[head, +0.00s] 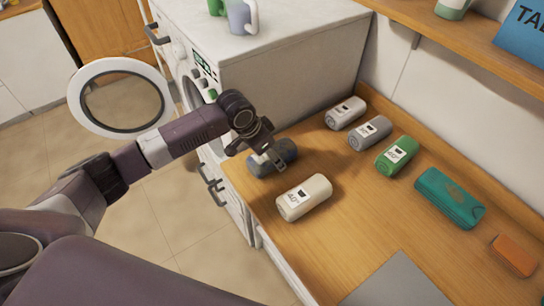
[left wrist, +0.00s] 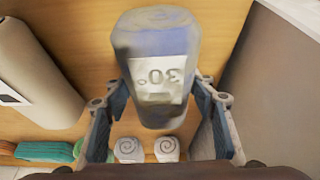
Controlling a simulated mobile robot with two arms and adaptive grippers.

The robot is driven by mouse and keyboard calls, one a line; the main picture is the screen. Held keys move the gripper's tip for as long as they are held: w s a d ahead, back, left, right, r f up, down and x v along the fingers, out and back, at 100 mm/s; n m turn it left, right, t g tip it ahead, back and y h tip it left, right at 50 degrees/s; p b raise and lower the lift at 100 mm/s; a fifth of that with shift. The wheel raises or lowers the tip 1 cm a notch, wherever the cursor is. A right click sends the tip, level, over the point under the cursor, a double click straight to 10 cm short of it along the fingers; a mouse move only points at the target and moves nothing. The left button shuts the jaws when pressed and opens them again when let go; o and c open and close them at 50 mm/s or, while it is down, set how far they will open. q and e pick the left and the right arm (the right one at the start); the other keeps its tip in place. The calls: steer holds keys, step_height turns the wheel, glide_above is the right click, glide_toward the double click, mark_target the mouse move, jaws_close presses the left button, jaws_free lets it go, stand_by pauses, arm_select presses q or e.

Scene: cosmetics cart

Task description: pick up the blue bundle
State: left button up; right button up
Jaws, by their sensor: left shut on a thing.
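The blue bundle (head: 260,163) is a dark blue-grey roll with a white label, at the left edge of the wooden counter, partly covered by my gripper in the head view. My left gripper (head: 272,156) is over it and shut on it. In the left wrist view the blue bundle (left wrist: 155,45) is between the two fingers of the left gripper (left wrist: 158,95), with its "30°" label facing the camera upside down. I cannot tell whether it is clear of the counter. My right gripper is not in view.
A cream bundle (head: 304,198) lies close by on the counter (head: 345,235). Two grey bundles (head: 346,113) (head: 370,133), a green bundle (head: 396,156), a teal case (head: 450,198) and an orange block (head: 513,256) lie along the wall. A washing machine (head: 290,80) stands behind, its round door (head: 118,66) open.

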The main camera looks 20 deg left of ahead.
arm_select(q)
steer(key=c, duration=0.4)
steer(key=shift+o, duration=0.2)
steer(key=shift+r, duration=0.1)
